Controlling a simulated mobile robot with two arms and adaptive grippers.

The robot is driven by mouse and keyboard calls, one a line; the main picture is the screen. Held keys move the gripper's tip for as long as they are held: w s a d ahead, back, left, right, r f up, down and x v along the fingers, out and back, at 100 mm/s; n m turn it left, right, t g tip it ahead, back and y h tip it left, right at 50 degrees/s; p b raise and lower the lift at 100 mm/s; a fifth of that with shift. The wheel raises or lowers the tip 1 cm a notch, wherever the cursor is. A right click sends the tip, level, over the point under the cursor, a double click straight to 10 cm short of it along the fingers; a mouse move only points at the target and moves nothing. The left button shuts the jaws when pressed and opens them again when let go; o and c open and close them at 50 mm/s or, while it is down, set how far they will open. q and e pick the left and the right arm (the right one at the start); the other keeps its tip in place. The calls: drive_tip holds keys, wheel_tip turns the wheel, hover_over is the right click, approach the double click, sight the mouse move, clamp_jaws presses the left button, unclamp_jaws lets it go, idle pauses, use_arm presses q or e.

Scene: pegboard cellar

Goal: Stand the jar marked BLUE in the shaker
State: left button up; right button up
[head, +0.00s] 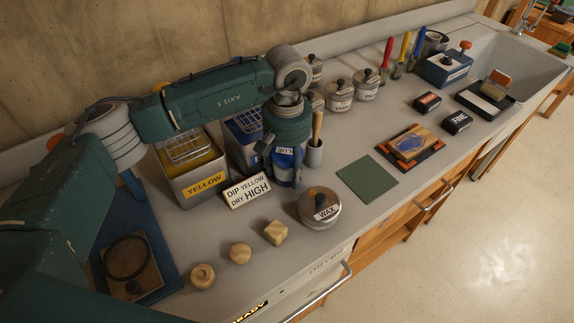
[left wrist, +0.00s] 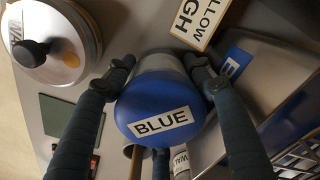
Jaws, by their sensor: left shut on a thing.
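The jar marked BLUE (head: 284,158) has a blue lid and a white label. It fills the middle of the left wrist view (left wrist: 158,105), between both fingers. My left gripper (head: 284,172) is shut on it, beside the sign and in front of the blue tank; whether the jar touches the counter I cannot tell. A blue base with a wooden platform and dark ring (head: 128,258), which looks like the shaker, lies at the lower left. My arm partly covers it, and its ring looks empty. My right gripper is not in view.
The YELLOW tank (head: 203,181), blue tank (head: 240,145) and DIP YELLOW DRY HIGH sign (head: 247,190) stand close by. The WAX tin (head: 319,209) is to the right. Several wooden pieces (head: 240,252) line the front edge. A green mat (head: 367,178) lies bare.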

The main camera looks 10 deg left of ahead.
use_arm(q)
drive_tip(key=shift+f, duration=0.15)
drive_tip(key=o, duration=1.3)
